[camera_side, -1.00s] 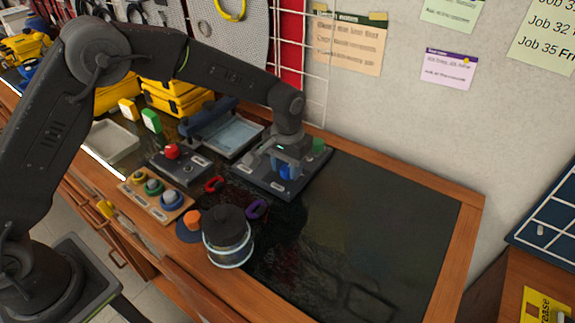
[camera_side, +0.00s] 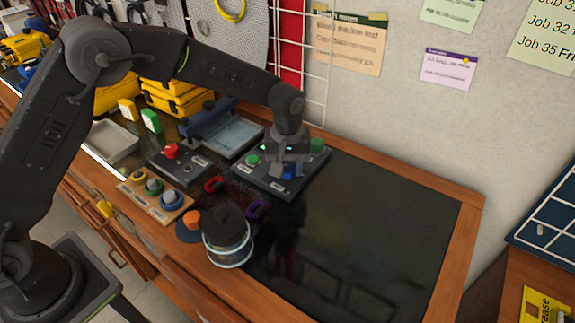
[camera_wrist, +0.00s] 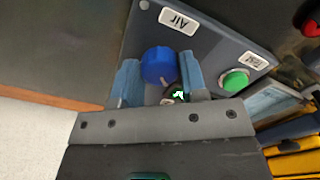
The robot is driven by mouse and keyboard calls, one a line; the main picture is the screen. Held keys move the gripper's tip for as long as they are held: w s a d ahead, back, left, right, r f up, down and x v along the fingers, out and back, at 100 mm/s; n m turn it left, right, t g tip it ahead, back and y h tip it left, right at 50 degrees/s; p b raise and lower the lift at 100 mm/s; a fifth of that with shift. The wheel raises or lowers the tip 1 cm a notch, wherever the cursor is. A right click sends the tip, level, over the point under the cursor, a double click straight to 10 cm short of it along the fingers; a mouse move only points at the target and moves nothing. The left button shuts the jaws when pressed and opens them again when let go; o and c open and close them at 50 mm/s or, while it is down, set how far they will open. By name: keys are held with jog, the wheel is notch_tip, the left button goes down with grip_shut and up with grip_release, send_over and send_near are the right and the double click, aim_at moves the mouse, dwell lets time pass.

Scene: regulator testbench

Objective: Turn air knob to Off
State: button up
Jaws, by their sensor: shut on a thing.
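The blue air knob (camera_wrist: 159,65) sits on a dark grey panel (camera_wrist: 213,42) beside a white "Air" label (camera_wrist: 179,20) in the wrist view. My gripper (camera_wrist: 161,72) has one finger on each side of the knob and is shut on it. In the side view my gripper (camera_side: 286,160) reaches down over the panel (camera_side: 250,180), and part of the blue knob (camera_side: 290,173) shows below it. The knob's pointer is not clear, so I cannot tell its setting.
Green knobs (camera_side: 317,145) (camera_side: 252,160) flank my gripper on the panel; one also shows in the wrist view (camera_wrist: 235,80). A box with a red button (camera_side: 171,151) and a blue-rimmed tray (camera_side: 233,137) stand left. The dark mat (camera_side: 380,215) at right is clear.

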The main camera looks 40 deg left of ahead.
aim_at(287, 169)
dwell(0.3)
jog(key=o, duration=0.9)
notch_tip(287, 169, up, 14)
jog(key=shift+f, duration=0.1)
jog(key=s+a+r+m+t, duration=0.2)
jog(key=s+a+r, duration=0.25)
jog(key=s, duration=0.25)
jog(key=s+a+r+m+t, duration=0.1)
jog(key=s+a+r, duration=0.35)
jog(key=s, duration=0.25)
jog(key=s+a+f+m+t, duration=0.1)
jog(key=s, duration=0.4)
jog(key=s+a+f+m, duration=0.1)
jog(key=s, duration=0.3)
jog(key=s+a+f+m+t, duration=0.1)
jog(key=s, duration=0.4)
jog(key=shift+s+a+f+m+t, duration=0.1)
jog(key=shift+s+a+m+t, duration=0.05)
jog(key=shift+s+m+t, duration=0.2)
